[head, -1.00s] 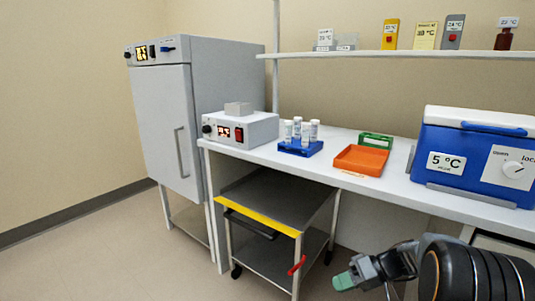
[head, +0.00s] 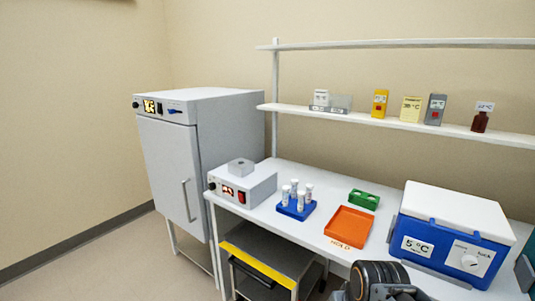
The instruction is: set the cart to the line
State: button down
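The cart (head: 283,252) is at the bottom of the head view, partly under the bench. It has a dark grey top, a yellow front edge strip (head: 258,266) and a black handle (head: 252,274) below that. Its lower shelf, wheels and most of its legs are cut off by the picture's bottom edge. No floor line shows. A black ringed part of my arm shows at the bottom, right of the cart and in front of the bench. My gripper's fingers are out of view.
The white bench (head: 330,190) carries a display box (head: 243,187), a blue tube rack (head: 297,210), an orange tray (head: 349,227), a green rack (head: 364,199) and a blue cooler (head: 450,240). A grey cabinet (head: 172,165) stands left. Bare floor (head: 110,265) lies at lower left.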

aim_at(293, 261)
jog(key=u, duration=0.55)
jog(key=i, duration=1)
jog(key=u, duration=1.85)
